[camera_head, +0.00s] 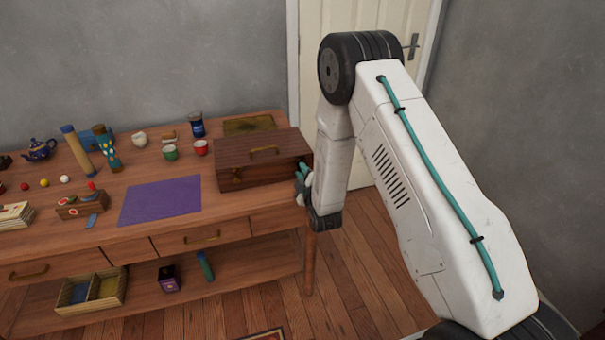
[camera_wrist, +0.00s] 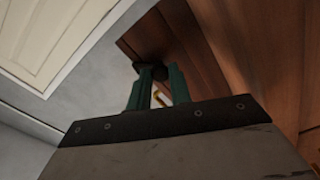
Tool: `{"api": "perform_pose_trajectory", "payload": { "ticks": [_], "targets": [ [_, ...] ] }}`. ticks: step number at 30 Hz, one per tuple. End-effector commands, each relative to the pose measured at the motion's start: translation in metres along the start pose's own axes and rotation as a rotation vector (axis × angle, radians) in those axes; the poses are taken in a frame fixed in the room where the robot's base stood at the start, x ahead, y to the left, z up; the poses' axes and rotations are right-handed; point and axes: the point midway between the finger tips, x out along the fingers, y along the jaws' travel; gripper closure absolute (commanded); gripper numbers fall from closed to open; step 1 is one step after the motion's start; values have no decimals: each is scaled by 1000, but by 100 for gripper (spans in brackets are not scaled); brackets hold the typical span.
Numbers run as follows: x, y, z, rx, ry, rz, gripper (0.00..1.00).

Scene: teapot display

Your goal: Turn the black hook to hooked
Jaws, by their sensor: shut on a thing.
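My gripper (camera_head: 303,176) is at the right end of the brown wooden box (camera_head: 235,178) on the table. In the wrist view its two green fingers (camera_wrist: 154,78) reach to the wooden side, with a small dark piece at their tips. This piece appears to be the black hook, and the gripper is shut on it. The fingers hide most of it, so its turned position cannot be told. A small brass-coloured piece (camera_wrist: 157,96) shows between the fingers. In the head view the hook is hidden by my gripper and arm.
The table (camera_head: 125,228) holds a purple mat (camera_head: 160,201), cups, a blue teapot (camera_head: 40,149) and tall tubes left of the box. A dark tray (camera_head: 249,125) lies behind the box. A white door (camera_head: 393,45) and grey wall stand behind my arm. Floor right of the table is clear.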

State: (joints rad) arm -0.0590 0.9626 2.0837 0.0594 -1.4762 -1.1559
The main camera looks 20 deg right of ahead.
Motion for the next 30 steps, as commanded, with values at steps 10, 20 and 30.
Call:
{"api": "perform_pose_trajectory", "payload": {
  "ticks": [10,20,30],
  "targets": [
    [0,0,0,0,0,-2,58],
    [-18,-1,0,0,-1,-3,58],
    [-71,-1,0,0,-1,-4,58]
  ]
}}
